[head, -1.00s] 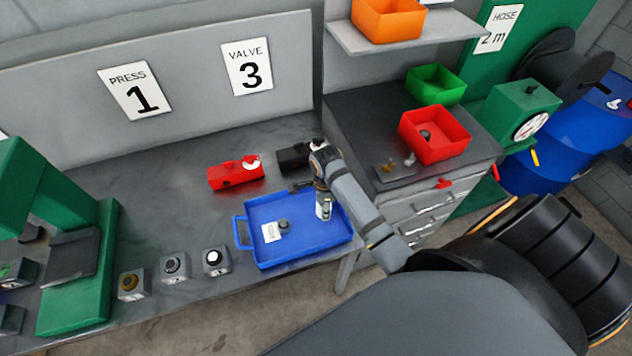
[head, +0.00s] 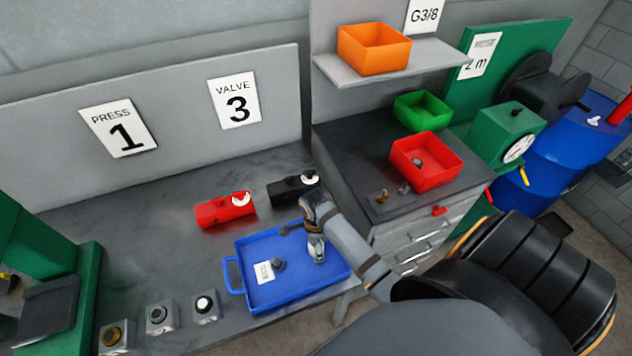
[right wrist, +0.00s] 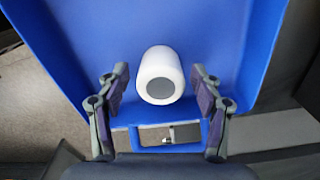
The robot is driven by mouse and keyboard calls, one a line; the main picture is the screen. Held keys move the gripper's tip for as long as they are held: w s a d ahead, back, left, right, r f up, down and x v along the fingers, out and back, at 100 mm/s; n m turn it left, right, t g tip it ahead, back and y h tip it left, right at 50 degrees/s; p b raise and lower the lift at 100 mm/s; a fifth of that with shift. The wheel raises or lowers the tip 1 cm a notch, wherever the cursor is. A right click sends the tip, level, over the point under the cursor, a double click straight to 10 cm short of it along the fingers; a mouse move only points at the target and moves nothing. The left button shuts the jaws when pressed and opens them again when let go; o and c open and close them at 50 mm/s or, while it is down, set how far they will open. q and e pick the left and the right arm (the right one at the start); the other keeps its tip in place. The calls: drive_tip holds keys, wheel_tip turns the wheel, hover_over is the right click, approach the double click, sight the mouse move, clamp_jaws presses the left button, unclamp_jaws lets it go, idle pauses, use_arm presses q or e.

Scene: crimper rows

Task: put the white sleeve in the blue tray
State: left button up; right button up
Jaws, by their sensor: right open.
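The blue tray (head: 295,287) lies on the bench's front right part and fills much of the right wrist view (right wrist: 85,40). My right gripper (head: 317,258) is over the tray's right part, pointing down. In the right wrist view my right gripper (right wrist: 160,92) is open, with one finger on each side of the white sleeve (right wrist: 160,65). The sleeve is a short white cylinder with a grey round end, inside the tray's outline. A gap shows between it and each finger. Whether it touches the tray floor I cannot tell. My left gripper is out of view.
Several small grey blocks (head: 160,320) line the bench's front. A red bin (head: 425,165) stands right.

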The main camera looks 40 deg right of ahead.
wheel_tip(320, 180, up, 4)
drive_tip(key=shift+f+b, duration=0.1)
drive_tip(key=shift+b, duration=0.35)
wheel_tip(320, 180, up, 4)
drive_tip(key=shift+a+r+b, duration=0.1)
drive_tip(key=shift+b, duration=0.35)
use_arm(q)
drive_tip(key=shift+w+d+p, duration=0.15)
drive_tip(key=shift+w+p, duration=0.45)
drive_tip(key=shift+p, duration=0.35)
use_arm(e)
drive_tip(key=r, duration=0.3)
drive_tip(key=shift+s+r, duration=0.2)
drive_tip(key=shift+r, duration=0.05)
drive_tip(key=shift+w, duration=0.1)
drive_tip(key=shift+f, duration=0.1)
